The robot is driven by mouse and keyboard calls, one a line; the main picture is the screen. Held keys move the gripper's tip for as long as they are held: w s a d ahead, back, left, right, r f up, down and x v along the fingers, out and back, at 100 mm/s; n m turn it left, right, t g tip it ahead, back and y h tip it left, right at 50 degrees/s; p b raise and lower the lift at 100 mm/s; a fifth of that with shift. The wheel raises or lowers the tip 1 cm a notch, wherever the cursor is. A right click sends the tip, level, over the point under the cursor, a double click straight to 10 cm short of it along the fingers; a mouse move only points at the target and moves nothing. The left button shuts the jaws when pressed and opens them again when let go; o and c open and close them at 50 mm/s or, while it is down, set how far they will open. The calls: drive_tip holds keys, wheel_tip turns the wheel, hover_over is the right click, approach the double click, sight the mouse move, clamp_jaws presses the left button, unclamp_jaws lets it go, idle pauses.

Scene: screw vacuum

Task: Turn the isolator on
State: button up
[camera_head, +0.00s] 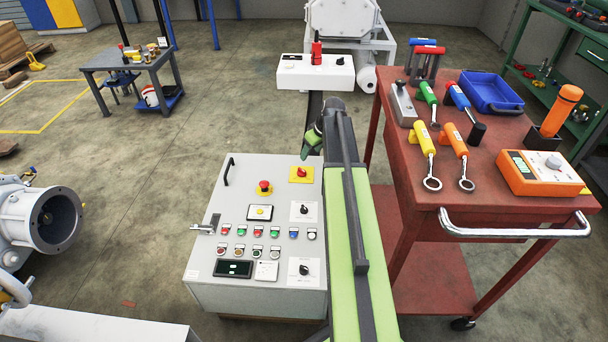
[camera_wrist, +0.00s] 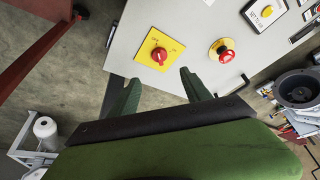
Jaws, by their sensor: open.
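The isolator (camera_head: 301,174) is a red rotary knob on a yellow square plate, at the upper right corner of the grey control panel (camera_head: 212,262). In the wrist view the isolator (camera_wrist: 160,54) is above and between my fingertips, with a gap between them and the knob. Its on and off markings are too small to read. My gripper (camera_wrist: 160,84) is open and empty, its two green fingers spread near the panel's edge. In the head view my gripper (camera_head: 311,143) is just beyond the panel's far right corner, partly hidden by my arm.
A red mushroom emergency stop (camera_head: 264,187) sits left of the isolator; it also shows in the wrist view (camera_wrist: 226,54). Several buttons and black knobs lie nearer. A red tool cart (camera_head: 500,190) stands close on the right. A white box (camera_head: 340,78) with a red switch is beyond.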

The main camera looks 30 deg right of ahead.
sight(302, 170)
drive_tip(key=b+x, duration=1.1)
drive_tip(key=x, duration=0.2)
drive_tip(key=shift+f, duration=0.35)
drive_tip(key=shift+r, duration=0.15)
drive_tip(key=shift+c, duration=0.2)
clamp_jaws()
drive_tip(key=shift+d, duration=0.2)
drive_tip(key=shift+s+a, duration=0.1)
drive_tip(key=shift+a, duration=0.05)
